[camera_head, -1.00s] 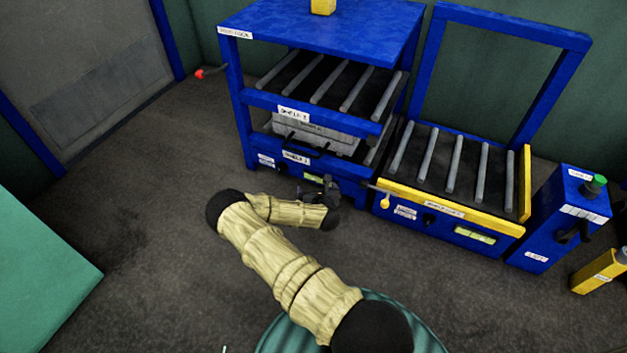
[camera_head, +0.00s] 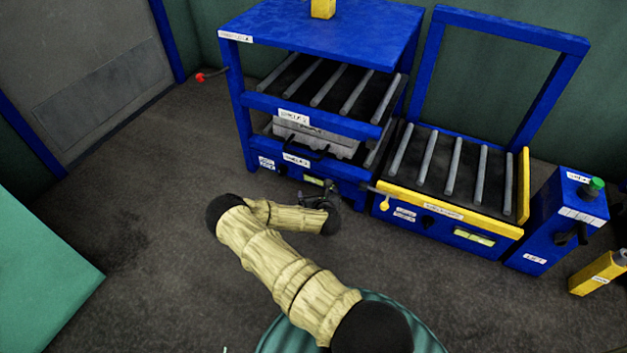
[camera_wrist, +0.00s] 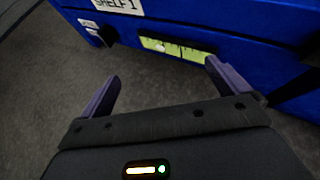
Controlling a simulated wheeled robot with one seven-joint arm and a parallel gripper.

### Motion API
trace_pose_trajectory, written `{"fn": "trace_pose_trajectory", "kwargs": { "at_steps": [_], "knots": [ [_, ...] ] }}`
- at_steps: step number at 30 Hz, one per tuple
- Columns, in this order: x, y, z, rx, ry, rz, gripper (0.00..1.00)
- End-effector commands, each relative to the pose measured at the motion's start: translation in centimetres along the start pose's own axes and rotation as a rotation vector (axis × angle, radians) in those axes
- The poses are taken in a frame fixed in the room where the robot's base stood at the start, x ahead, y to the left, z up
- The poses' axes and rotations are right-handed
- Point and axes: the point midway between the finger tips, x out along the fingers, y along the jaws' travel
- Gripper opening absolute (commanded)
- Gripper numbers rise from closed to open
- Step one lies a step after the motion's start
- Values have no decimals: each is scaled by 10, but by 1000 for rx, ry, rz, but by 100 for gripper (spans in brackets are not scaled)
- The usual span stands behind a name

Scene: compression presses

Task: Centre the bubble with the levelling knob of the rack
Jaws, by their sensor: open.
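The blue rack (camera_head: 245,110) stands at the back with its shelves. On its lower front beam is a yellow-green level vial (camera_wrist: 190,52), also visible in the head view (camera_head: 314,181). A pale bubble (camera_wrist: 160,47) lies left of the vial's middle. A small dark knob (camera_wrist: 106,37) shows at the beam's left end beside white labels, partly out of clear sight. My gripper (camera_wrist: 162,73) is open and empty, its fingers pointing at the beam below the vial. In the head view my gripper (camera_head: 322,194) is small and dark in front of the rack.
A yellow-edged roller table (camera_head: 450,207) with its own vial (camera_head: 474,236) stands right of the rack. A blue box (camera_head: 557,225) with a green button is further right. A red-tipped lever (camera_head: 205,76) sticks out at the rack's left. Floor left of the rack is clear.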

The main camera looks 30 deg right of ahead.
Motion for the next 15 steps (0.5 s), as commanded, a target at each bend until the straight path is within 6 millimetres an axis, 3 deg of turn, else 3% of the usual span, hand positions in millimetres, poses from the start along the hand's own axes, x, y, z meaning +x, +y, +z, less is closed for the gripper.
{"fn": "trace_pose_trajectory", "kwargs": {
  "at_steps": [15],
  "knots": [
    [-75, 0, 4, -2, 1, 0, 100]
  ]
}}
